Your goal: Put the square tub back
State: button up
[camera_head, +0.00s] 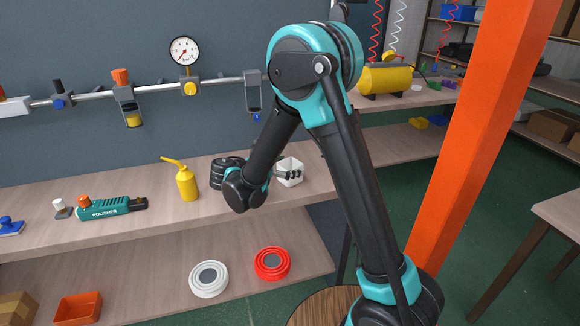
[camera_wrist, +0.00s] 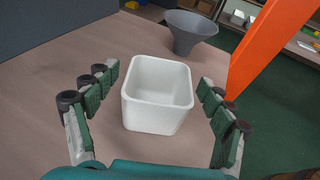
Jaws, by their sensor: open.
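The square tub (camera_wrist: 157,113) is white, open at the top and empty. It stands upright on the wooden shelf in the wrist view. My gripper (camera_wrist: 160,82) is open, with one finger on each side of the tub and a visible gap to each wall. In the head view the tub (camera_head: 290,168) sits near the right end of the upper shelf, partly covered by the dark fingers of my gripper (camera_head: 285,175).
A grey funnel (camera_wrist: 188,30) stands behind the tub, near an orange post (camera_wrist: 268,45). The lower shelf holds a white reel (camera_head: 209,278) and a red reel (camera_head: 271,263).

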jog(key=v, duration=1.1)
jog(key=shift+s+a, duration=0.1)
